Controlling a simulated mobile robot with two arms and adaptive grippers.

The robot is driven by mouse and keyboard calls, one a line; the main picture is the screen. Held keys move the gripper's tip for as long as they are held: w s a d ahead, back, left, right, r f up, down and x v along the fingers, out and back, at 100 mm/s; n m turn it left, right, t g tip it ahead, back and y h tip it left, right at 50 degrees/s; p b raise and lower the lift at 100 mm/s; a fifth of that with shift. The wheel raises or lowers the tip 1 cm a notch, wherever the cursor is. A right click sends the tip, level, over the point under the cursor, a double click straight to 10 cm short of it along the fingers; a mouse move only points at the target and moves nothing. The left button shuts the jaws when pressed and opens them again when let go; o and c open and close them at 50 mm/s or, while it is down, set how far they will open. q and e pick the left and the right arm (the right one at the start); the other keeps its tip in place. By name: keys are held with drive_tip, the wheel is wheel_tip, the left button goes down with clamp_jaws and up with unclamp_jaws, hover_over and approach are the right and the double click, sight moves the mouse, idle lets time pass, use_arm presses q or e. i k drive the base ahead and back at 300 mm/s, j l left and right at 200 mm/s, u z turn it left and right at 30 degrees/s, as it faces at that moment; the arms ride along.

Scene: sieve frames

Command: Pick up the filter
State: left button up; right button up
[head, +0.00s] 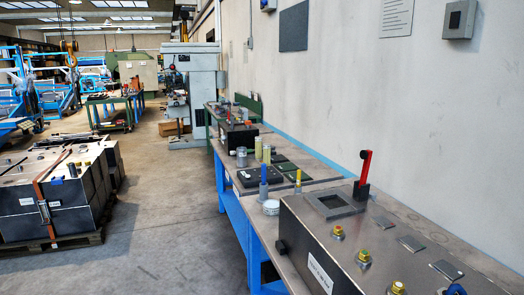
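A dark grey square frame (336,205) with an open-looking middle lies flat on top of a dark box-shaped machine (315,255) on the bench at the right. It may be the filter, but I cannot tell for sure. Several small flat dark plates lie in a row on the right, one of them here (411,243). Farther back on the bench lie dark flat pieces (285,167), too small to identify. Neither of my grippers is in view.
A red lever (365,168) stands up behind the frame, and yellow-topped fittings (338,233) stick up in front. A white round container (271,207) and small bottles stand on the bench. Dark boxes on a pallet (52,198) stand at left. The floor between (170,225) is clear.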

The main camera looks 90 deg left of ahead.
sight(258, 140)
drive_tip(key=j+u, duration=0.2)
drive_tip(key=u, duration=0.25)
drive_tip(key=j+u, duration=0.2)
drive_tip(key=u, duration=0.25)
drive_tip(key=j+u, duration=0.2)
drive_tip(key=u, duration=0.25)
drive_tip(key=j+u, duration=0.15)
drive_tip(key=u, duration=0.35)
drive_tip(key=i+j+u, duration=0.35)
drive_tip(key=i+j, duration=0.3)
drive_tip(key=i+j+u, duration=0.3)
drive_tip(key=i+j, duration=0.65)
drive_tip(key=j, duration=0.15)
drive_tip(key=i+j, duration=0.5)
drive_tip(key=j, duration=0.25)
